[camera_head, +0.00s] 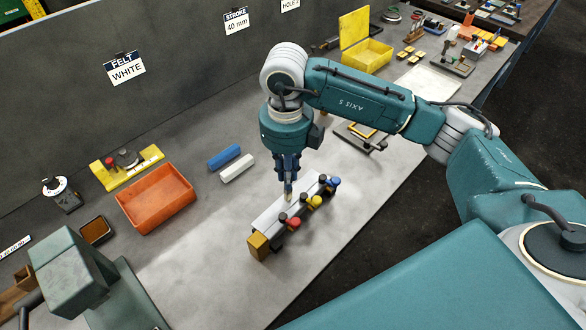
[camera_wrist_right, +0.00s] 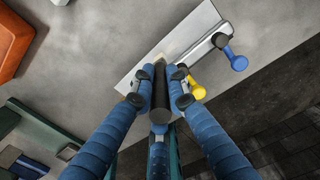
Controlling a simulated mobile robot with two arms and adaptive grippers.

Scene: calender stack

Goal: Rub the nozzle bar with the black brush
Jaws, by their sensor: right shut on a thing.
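The nozzle bar (camera_head: 284,212) is a long pale bar on the bench, with red, yellow and blue knobs along its right side and an ochre block at its near end. It runs diagonally in the right wrist view (camera_wrist_right: 196,38). My right gripper (camera_head: 288,183) points down over the bar's middle. It is shut on the black brush (camera_wrist_right: 160,92), whose dark handle lies between the blue fingers. Its pale bristles (camera_wrist_right: 158,57) overlap the bar's top face; I cannot tell whether they touch it. My left gripper is not in view.
Left of the bar lie a blue block (camera_head: 224,157) and a white block (camera_head: 237,168). An orange tray (camera_head: 155,198) sits further left. A grey-green body (camera_head: 75,270) stands at lower left. A yellow box (camera_head: 367,54) is at the back. Bench right of the bar is clear.

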